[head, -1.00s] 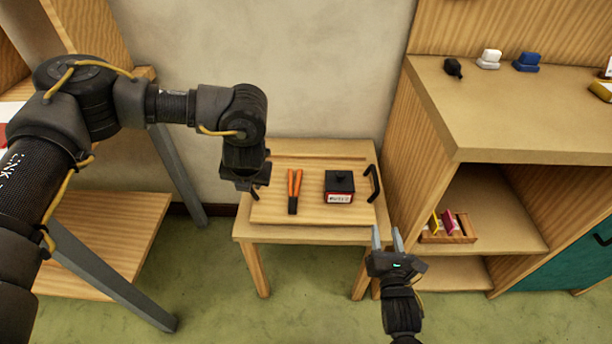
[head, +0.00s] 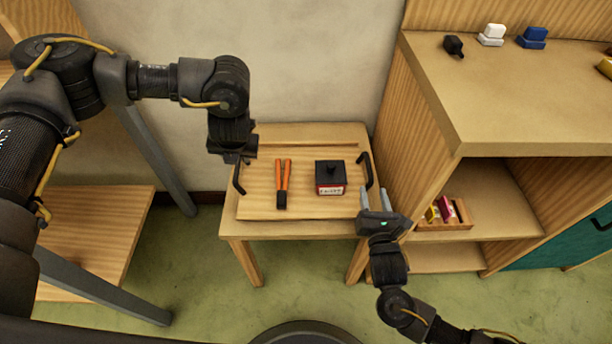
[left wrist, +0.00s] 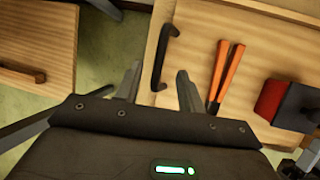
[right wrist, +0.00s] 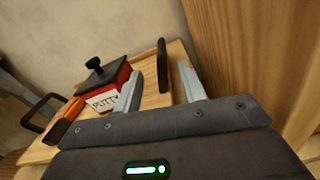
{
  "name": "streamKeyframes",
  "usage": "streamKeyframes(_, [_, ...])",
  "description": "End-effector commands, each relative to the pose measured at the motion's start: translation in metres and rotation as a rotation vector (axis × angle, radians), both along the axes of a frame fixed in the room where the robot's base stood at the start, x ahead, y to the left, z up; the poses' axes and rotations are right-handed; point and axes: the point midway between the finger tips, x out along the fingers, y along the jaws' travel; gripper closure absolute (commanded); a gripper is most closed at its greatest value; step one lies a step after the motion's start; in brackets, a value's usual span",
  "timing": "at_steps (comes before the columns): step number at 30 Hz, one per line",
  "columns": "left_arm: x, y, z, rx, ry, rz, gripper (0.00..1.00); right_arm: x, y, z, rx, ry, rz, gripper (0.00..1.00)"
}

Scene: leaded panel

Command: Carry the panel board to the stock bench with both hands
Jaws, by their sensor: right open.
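The panel board (head: 305,203) lies flat on a small wooden table, with a black handle at each side. Orange-handled pliers (head: 283,180) and a black-lidded putty tin (head: 330,178) rest on it. My left gripper (head: 232,158) is over the board's left end; in the left wrist view its open fingers (left wrist: 158,88) stand either side of the left handle (left wrist: 163,55). My right gripper (head: 374,192) is open just in front of the right handle (head: 364,170). In the right wrist view that handle (right wrist: 162,58) appears between the fingertips. Neither gripper holds anything.
The small table (head: 290,229) stands against the wall. A wooden cabinet (head: 500,95) is close on its right, with small objects on top and a little crate (head: 445,214) on its shelf. A wooden unit with grey legs (head: 95,225) is at left. Green floor is open in front.

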Motion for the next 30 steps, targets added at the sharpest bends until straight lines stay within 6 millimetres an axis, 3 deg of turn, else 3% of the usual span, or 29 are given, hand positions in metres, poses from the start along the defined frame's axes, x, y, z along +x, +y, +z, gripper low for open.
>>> streamKeyframes(6, [0.013, 0.009, -0.037, 0.001, 0.006, 0.007, 0.61, 0.039, 0.001, 0.001, -0.003, -0.003, -0.003, 0.59])
streamKeyframes(15, [0.029, 0.016, -0.073, 0.001, 0.002, 0.002, 0.61, 0.08, 0.004, 0.0, -0.002, -0.002, -0.001, 0.59])
streamKeyframes(21, [0.034, 0.019, -0.083, 0.002, 0.001, 0.0, 0.61, 0.091, 0.005, 0.0, -0.001, -0.001, -0.001, 0.59])
streamKeyframes(30, [0.034, 0.018, -0.084, 0.002, 0.0, -0.001, 0.61, 0.091, 0.005, 0.0, 0.0, -0.001, -0.002, 0.59])
